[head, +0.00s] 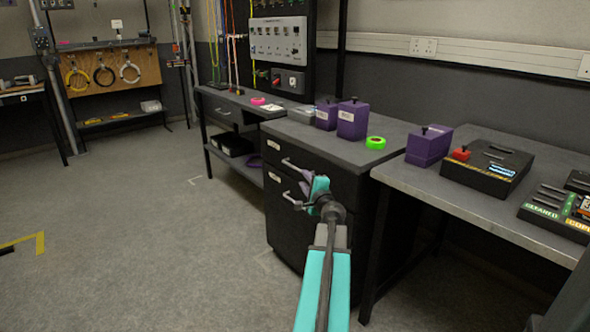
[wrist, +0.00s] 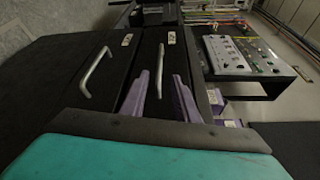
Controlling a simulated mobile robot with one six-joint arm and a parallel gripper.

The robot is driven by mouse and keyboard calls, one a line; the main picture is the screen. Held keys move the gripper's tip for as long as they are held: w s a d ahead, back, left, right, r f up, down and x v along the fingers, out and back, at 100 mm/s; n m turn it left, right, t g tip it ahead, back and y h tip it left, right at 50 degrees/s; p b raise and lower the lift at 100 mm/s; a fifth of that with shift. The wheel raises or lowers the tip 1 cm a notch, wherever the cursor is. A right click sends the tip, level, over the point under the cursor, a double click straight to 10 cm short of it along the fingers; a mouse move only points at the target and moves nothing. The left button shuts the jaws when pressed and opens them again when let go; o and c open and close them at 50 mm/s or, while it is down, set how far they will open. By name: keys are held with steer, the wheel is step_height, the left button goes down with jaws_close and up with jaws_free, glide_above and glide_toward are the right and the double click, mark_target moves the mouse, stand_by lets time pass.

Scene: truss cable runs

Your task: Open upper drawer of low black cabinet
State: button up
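The low black cabinet (head: 370,180) stands in the middle of the head view with two drawers, both appearing shut. The upper drawer's bar handle (head: 296,163) is silver; the lower drawer's handle (head: 288,200) is below it. My gripper (head: 305,184), with purple fingers, is in front of the cabinet and covers part of its front. In the wrist view, which is turned sideways, my gripper (wrist: 162,95) is open and empty. The upper handle (wrist: 161,65) shows between the two fingers, seemingly beyond their tips; contact cannot be made out. The lower handle (wrist: 97,72) lies to the left.
Purple boxes (head: 352,120) and a green tape roll (head: 376,143) stand on the cabinet top. A grey workbench (head: 470,200) with devices adjoins it at right, another bench (head: 225,98) at left.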

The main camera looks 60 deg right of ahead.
mark_target(295, 168)
steer(key=shift+b+x, duration=0.7)
steer(key=shift+x, duration=6)
steer(key=shift+w+a, duration=0.1)
jaws_close()
